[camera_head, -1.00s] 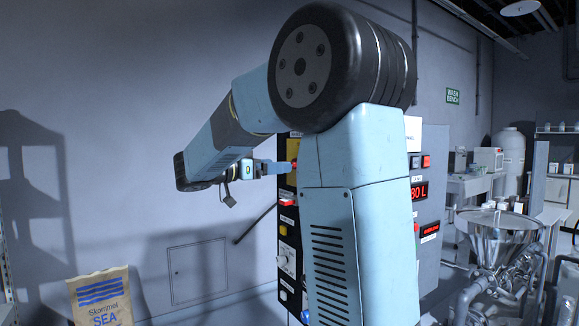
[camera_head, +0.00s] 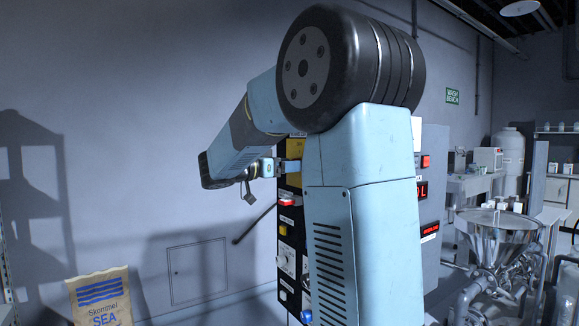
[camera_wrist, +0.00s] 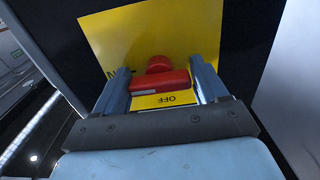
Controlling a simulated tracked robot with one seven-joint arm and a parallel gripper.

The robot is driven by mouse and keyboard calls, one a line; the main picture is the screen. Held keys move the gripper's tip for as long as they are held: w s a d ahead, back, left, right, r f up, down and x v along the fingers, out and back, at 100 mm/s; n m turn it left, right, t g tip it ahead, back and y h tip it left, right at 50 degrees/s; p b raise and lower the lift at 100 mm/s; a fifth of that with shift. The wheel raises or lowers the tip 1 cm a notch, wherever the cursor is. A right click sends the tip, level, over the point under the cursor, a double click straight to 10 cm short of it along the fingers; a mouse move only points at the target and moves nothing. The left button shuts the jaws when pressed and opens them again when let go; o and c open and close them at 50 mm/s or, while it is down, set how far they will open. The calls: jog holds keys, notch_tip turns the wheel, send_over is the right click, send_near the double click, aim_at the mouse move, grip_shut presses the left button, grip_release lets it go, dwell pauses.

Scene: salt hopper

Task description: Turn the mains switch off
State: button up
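The mains switch (camera_wrist: 160,88) is a red handle on a yellow plate (camera_wrist: 185,25), with a rounded red part above its bar in the wrist view. A yellow label reading OFF (camera_wrist: 166,100) lies just below the bar. My gripper (camera_wrist: 161,82) has its fingers apart, one on each side of the red bar. The bar nearly fills the gap; I cannot tell whether the fingers touch it. Part of another letter shows beside the left finger. In the head view my arm hides the switch; only part of the yellow plate (camera_head: 295,148) shows.
The black control panel (camera_head: 292,225) carries a lit red button (camera_head: 286,201) and several other controls below. A steel hopper (camera_head: 497,235) stands at the right. A salt sack (camera_head: 100,300) stands at lower left. The wall space left of the panel is free.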

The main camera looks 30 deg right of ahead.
jog(key=c, duration=0.6)
jog(key=shift+c, duration=0.2)
jog(key=n, duration=0.4)
jog(key=shift+n, duration=0.3)
jog(key=n, duration=0.4)
jog(key=shift+n, duration=0.3)
jog(key=n, duration=0.4)
jog(key=shift+n, duration=2.4)
